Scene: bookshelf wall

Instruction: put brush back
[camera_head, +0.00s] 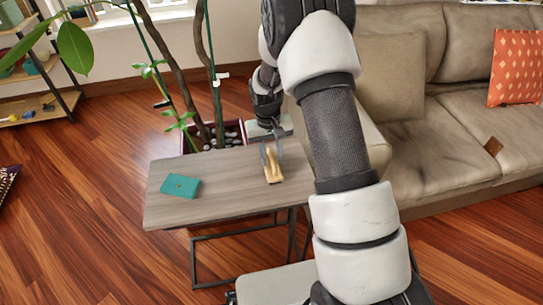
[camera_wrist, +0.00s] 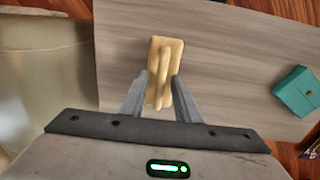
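The brush (camera_head: 273,171) is a tan block with a raised handle, lying on the grey wooden table near its right end. In the wrist view the brush (camera_wrist: 163,62) lies ahead of and between my fingers. My gripper (camera_head: 271,152) points down over it. In the wrist view my gripper (camera_wrist: 161,82) has its two fingers apart, one on each side of the brush's near part, with a gap visible beside the handle. I cannot tell whether either finger touches it.
The table (camera_head: 225,168) also holds a teal box (camera_head: 180,186) at its left, seen in the wrist view (camera_wrist: 298,92) too. A potted plant (camera_head: 205,135) stands behind the table. A beige sofa (camera_head: 450,140) is at the right, a shelf (camera_head: 40,115) at far left.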

